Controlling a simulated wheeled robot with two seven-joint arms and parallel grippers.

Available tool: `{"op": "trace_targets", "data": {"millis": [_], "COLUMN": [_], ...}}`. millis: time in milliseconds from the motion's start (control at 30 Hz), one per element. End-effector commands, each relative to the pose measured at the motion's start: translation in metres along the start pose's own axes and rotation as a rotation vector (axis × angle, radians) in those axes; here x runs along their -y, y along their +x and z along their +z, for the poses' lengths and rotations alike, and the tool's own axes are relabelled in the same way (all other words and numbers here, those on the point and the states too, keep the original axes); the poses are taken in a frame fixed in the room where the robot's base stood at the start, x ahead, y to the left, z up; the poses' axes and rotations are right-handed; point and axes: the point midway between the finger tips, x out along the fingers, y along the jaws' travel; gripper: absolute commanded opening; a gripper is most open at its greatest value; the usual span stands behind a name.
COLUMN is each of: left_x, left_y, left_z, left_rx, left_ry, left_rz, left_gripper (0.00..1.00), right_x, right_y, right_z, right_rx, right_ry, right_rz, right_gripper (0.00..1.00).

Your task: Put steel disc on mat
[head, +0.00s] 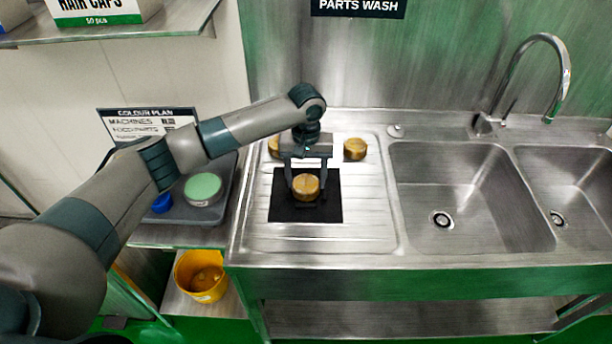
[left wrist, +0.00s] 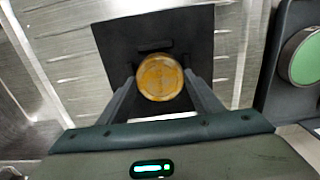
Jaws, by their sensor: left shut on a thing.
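A round, brass-coloured disc (head: 306,186) is between the fingers of my left gripper (head: 306,192), which is shut on it. It looks yellow-brown rather than steel grey. In the left wrist view the disc (left wrist: 160,78) shows its round face between the two fingers. The black square mat (head: 281,208) lies on the ribbed drainboard, directly under the disc and gripper. The mat also shows in the left wrist view (left wrist: 118,48). I cannot tell whether the disc touches the mat. My right gripper is not in view.
Similar brass-coloured discs stand behind the mat, one to the right (head: 355,149) and one to the left (head: 273,147), partly hidden. A grey tray (head: 172,213) at left holds a green-topped round piece (head: 203,188) and a blue piece (head: 162,203). Sink basins (head: 470,180) lie to the right.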

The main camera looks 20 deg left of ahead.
Motion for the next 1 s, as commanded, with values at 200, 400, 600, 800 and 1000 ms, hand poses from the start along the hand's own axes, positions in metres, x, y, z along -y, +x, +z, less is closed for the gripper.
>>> {"op": "trace_targets", "data": {"millis": [200, 400, 600, 800, 1000], "left_x": [-0.0006, -0.0006, -0.0003, -0.0002, -0.0003], "left_y": [0.0033, 0.0042, 0.0060, 0.0059, 0.0013], "left_z": [-0.0006, -0.0005, -0.0004, -0.0004, -0.0005], "left_rx": [-0.003, -0.002, -0.002, -0.002, -0.002], "left_ry": [0.001, 0.001, 0.001, 0.000, 0.000], "left_rz": [0.002, 0.002, 0.001, 0.001, 0.002], "left_gripper": [0.20, 0.20, 0.78, 0.78, 0.78], "right_x": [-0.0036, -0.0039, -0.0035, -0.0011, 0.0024], "right_y": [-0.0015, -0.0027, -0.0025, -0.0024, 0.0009], "right_z": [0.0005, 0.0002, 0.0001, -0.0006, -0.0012], "right_rx": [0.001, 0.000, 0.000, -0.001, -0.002], "right_ry": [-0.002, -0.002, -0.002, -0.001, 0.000], "right_rz": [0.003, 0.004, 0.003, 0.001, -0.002], "right_gripper": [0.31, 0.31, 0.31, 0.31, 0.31]}}
